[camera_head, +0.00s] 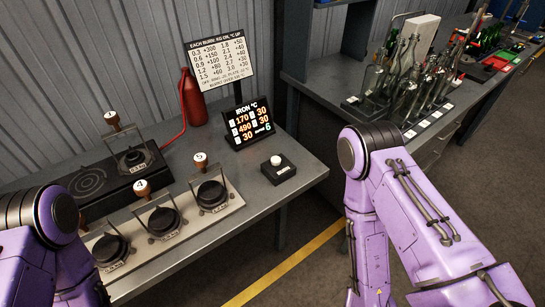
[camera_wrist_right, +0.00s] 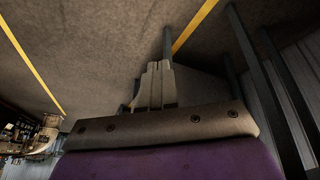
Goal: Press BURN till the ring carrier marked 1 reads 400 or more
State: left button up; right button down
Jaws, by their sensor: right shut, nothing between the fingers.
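The IRON °C display (camera_head: 246,123) shows 170, 499 and 30 down the left, two 30s at the right, and a green 6. The small tags beside the readings are unclear. My right gripper (camera_wrist_right: 155,85) is shut and empty, pointing over the floor in the wrist view. My left gripper is out of view.
More carriers, including ones marked 4 (camera_head: 163,220) and 5 (camera_head: 211,193), sit on a pale rack in front of the burner (camera_head: 110,187). A burn chart (camera_head: 220,62) and red gas bottle (camera_head: 193,97) stand behind.

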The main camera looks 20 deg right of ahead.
jog(key=w+a+r+m+t+p, duration=0.15)
jog(key=w+r, duration=0.25)
jog(key=w, duration=0.4)
jog(key=w+a+r+m+t+p, duration=0.1)
jog(key=w+r+m+p, duration=0.1)
jog(key=w+r, duration=0.45)
notch_tip(320, 180, up, 25)
jog(key=m+t+y+p, duration=0.2)
jog(key=m+y+p, duration=0.2)
jog(key=m+y, duration=0.5)
send_over(278, 161)
jog(key=m, duration=0.1)
jog(key=shift+r+h, duration=0.15)
jog(key=shift+h, duration=0.25)
notch_tip(278, 161, down, 8)
jog(key=b, duration=0.8)
jog(key=shift+f+b, duration=0.5)
jog(key=shift+f, duration=0.1)
